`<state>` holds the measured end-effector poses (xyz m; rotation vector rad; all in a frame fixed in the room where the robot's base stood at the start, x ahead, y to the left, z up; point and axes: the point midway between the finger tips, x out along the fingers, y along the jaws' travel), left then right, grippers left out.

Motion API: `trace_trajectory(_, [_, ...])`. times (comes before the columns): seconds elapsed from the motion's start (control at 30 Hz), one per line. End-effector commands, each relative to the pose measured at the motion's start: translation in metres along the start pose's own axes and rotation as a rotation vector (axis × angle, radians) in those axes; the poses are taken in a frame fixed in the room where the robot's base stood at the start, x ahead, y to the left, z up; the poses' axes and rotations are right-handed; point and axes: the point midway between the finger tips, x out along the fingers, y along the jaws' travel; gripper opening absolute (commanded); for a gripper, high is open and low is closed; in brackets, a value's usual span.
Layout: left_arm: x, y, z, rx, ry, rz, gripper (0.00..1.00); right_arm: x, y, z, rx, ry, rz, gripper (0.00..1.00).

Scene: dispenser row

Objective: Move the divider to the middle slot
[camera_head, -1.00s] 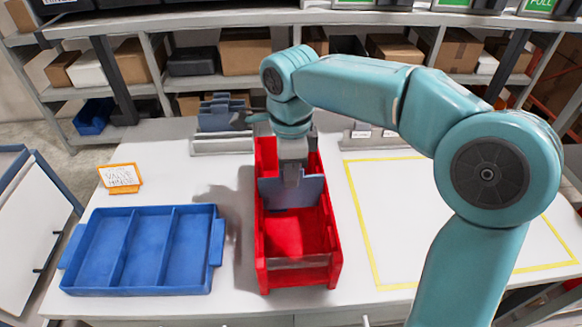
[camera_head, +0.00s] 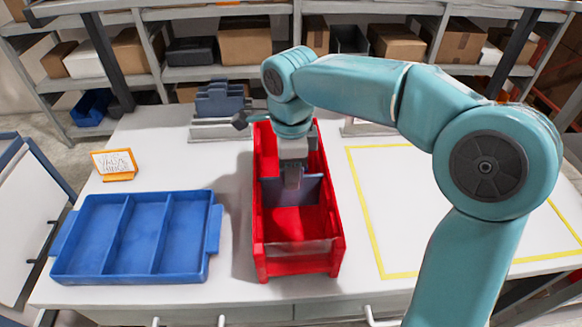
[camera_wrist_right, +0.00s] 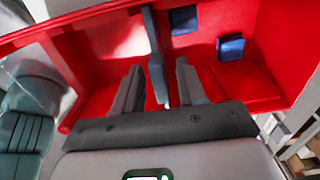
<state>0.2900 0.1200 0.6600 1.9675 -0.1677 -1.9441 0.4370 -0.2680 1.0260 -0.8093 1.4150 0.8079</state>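The red bin (camera_head: 262,240) stands on the table in the middle of the head view. A grey-blue divider (camera_head: 312,188) stands upright across its inside, around mid-length. My right gripper (camera_head: 292,184) reaches down into the bin at the divider and hides its middle. In the right wrist view the divider (camera_wrist_right: 155,62) shows edge-on between the two fingers of my right gripper (camera_wrist_right: 160,85). Gaps show on both sides, so the fingers are open around it. The slots are too small to make out. My left gripper is in neither view.
A blue three-section tray (camera_head: 135,270) lies left of the bin, with an orange-framed sign (camera_head: 115,164) behind it. A yellow-outlined area (camera_head: 400,210) to the right is clear. Small blue items (camera_wrist_right: 230,47) sit in the bin. A grey-blue rack (camera_head: 220,100) stands behind.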

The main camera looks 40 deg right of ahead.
Motion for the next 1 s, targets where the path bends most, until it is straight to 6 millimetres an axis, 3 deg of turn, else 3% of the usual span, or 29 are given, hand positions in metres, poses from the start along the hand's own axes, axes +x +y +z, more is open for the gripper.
trace_trajectory(0.3, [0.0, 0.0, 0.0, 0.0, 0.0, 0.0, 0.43, -0.001, 0.0, 0.0, 0.0, 0.0, 0.0, 0.48])
trace_trajectory(0.43, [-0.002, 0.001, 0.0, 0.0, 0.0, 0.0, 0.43, -0.013, -0.001, 0.0, 0.001, -0.002, -0.003, 0.48])
trace_trajectory(0.8, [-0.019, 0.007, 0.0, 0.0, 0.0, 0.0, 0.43, -0.108, -0.001, 0.001, 0.0, -0.003, -0.005, 0.48])
trace_trajectory(1.0, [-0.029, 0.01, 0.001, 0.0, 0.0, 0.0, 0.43, -0.147, 0.0, 0.001, 0.0, -0.001, -0.001, 0.48])
